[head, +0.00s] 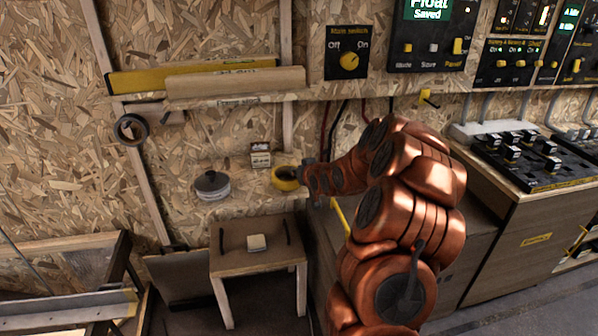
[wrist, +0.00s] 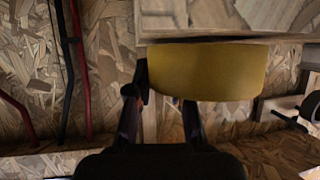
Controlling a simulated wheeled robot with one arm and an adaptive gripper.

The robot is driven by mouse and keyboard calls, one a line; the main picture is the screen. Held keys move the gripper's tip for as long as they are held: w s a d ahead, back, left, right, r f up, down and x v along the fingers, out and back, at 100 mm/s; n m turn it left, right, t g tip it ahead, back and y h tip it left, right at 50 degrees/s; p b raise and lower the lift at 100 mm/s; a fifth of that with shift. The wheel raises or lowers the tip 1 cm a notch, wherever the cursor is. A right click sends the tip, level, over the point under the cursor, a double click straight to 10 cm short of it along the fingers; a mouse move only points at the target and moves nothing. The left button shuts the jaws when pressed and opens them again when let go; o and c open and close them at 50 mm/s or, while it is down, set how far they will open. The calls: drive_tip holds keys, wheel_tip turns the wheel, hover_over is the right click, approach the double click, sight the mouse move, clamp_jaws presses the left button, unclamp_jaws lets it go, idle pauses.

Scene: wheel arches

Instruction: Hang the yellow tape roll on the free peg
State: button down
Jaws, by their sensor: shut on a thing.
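The yellow tape roll (head: 285,179) is at the end of my arm in the head view, close to the chipboard wall. In the wrist view the roll's yellow outer face (wrist: 208,72) fills the upper middle. My gripper (wrist: 165,92) is shut on the roll, its dark fingers reaching the roll's near edge. Where the fingertips end is hidden behind the roll. In the head view my gripper (head: 301,175) is small and dark. A dark tape roll (head: 131,129) hangs on the wall at left. I cannot clearly make out a free peg.
A shelf (head: 215,98) with a yellow level (head: 140,80) is above left of the roll. A lidded tin (head: 212,186) and small box (head: 260,155) are on a ledge. A stool (head: 228,258) stands below. Red and black cables (wrist: 75,65) run at left in the wrist view.

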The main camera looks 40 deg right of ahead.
drive_tip(key=shift+f, duration=0.15)
drive_tip(key=c, duration=1)
unclamp_jaws()
drive_tip(key=shift+c, duration=0.2)
drive_tip(key=shift+v, duration=3.95)
